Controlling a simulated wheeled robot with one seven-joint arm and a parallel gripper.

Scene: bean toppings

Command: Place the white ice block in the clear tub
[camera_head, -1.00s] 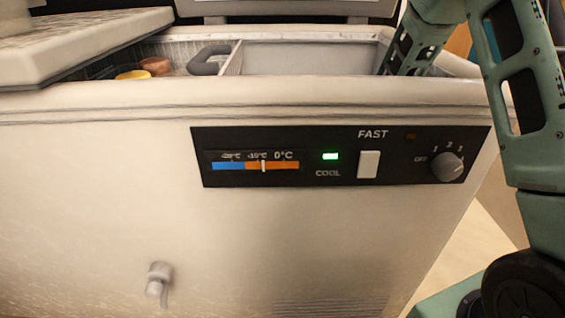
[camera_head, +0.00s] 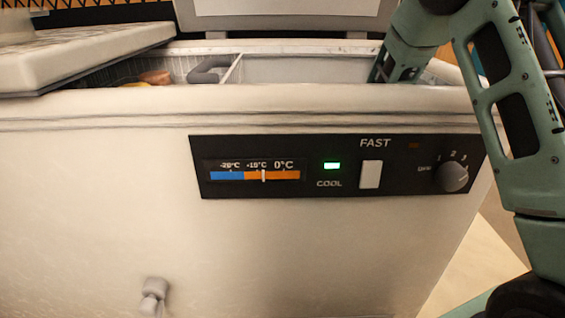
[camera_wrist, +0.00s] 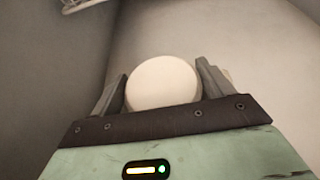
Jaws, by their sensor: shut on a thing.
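In the wrist view, a pale white round-faced block (camera_wrist: 163,84), which looks like the white ice block, sits between the two grey fingers of my gripper (camera_wrist: 162,71). The fingers are shut on its sides. In the head view, my arm reaches down into the right part of the open chest freezer (camera_head: 300,98), and the freezer's front wall hides my gripper and the block. I cannot make out the clear tub in either view.
A white lid panel (camera_head: 85,62) covers the freezer's left part. A divider (camera_head: 232,68) splits the opening, with a grey curved thing (camera_head: 208,70) and a brown-orange item (camera_head: 155,77) left of it. Plain walls surround my gripper in the wrist view.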

